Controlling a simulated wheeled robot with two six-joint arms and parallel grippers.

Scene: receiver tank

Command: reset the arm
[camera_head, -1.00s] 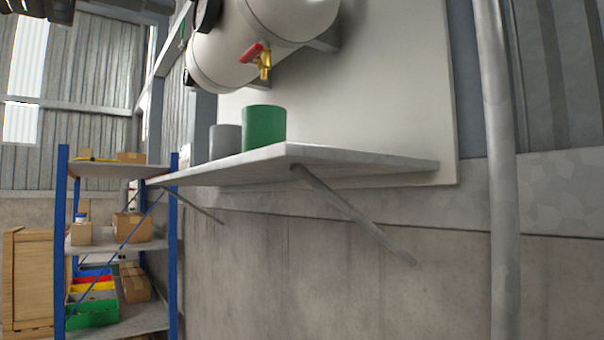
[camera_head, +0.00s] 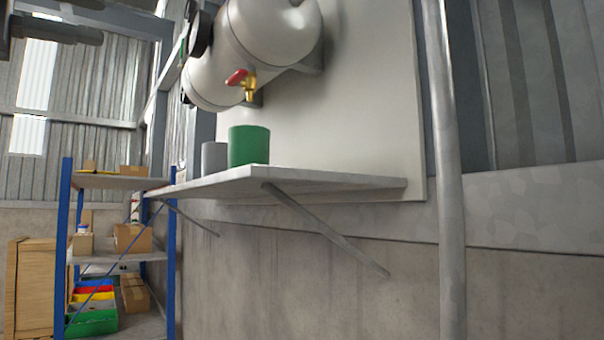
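My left gripper (camera_head: 62,28) shows as a dark shape in the top left corner, cut off by the picture's edges. It hangs in front of the far wall, apart from the tank and the shelf. Whether its fingers are open or shut does not show. My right gripper is out of view. The pale receiver tank (camera_head: 268,35) is on a light wall panel at the top, with a brass valve (camera_head: 249,93) and red handle (camera_head: 236,77) below it. A green cup (camera_head: 249,145) and a grey cup (camera_head: 213,156) stand upright on the wall shelf (camera_head: 330,181).
Struts hold the shelf against a concrete wall (camera_head: 300,270). A grey vertical pipe (camera_head: 449,200) runs down at the right. A blue-post rack (camera_head: 170,250) with cartons and coloured bins stands at the left, beside a wooden crate (camera_head: 36,285).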

